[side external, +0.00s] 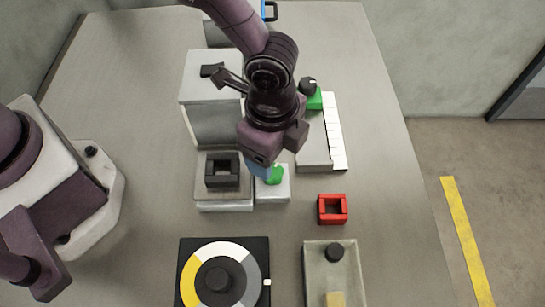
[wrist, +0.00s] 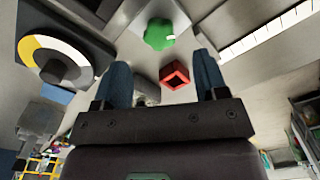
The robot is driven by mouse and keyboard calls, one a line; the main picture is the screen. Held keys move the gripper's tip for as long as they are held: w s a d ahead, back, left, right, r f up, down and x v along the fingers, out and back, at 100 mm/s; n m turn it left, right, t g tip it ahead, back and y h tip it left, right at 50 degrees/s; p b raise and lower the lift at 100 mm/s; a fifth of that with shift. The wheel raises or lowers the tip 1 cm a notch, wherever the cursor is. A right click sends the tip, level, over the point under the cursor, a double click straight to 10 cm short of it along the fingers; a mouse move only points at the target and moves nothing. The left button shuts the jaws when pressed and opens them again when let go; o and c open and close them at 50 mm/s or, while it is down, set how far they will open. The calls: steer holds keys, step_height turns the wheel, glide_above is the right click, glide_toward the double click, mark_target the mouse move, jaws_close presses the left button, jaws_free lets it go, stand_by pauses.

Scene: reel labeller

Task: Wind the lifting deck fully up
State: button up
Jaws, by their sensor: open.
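A green lobed knob (side external: 276,175) sits on a small white block (side external: 272,193), and it also shows in the wrist view (wrist: 160,34). Left of the block is a grey platform (side external: 224,190), which looks like the lifting deck, carrying a black square frame (side external: 222,170). A thin pale base shows below the platform. My gripper (side external: 262,170) points down over the knob and partly hides it. In the wrist view, the blue fingers of my gripper (wrist: 160,62) are spread with nothing between them. The knob appears beyond the fingertips; I cannot tell the exact gap.
A red square frame (side external: 332,209) lies right of the knob. A yellow, white and grey dial (side external: 187,281) is at the front left. A tray (side external: 315,276) with a black knob is at the front right. A tall grey box (side external: 211,80) stands behind the platform. A white scale strip (side external: 334,130) is at right.

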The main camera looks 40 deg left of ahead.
steer(key=shift+r, duration=1.2)
steer(key=shift+d, duration=0.1)
steer(key=s+a+r+n+t+h, duration=0.2)
steer(key=s+a+r+n+t, duration=0.15)
steer(key=s+n, duration=0.2)
steer(key=w+d+f+n, duration=0.1)
steer(key=f, duration=0.2)
steer(key=w+d+f+n, duration=0.1)
steer(key=w+f, duration=0.1)
steer(key=f, duration=0.2)
steer(key=w+d+f+n, duration=0.1)
steer(key=w+f, duration=0.1)
steer(key=f, duration=0.2)
steer(key=shift+f+n+h, duration=0.25)
steer(key=shift+h, duration=0.05)
steer(key=c, duration=0.9)
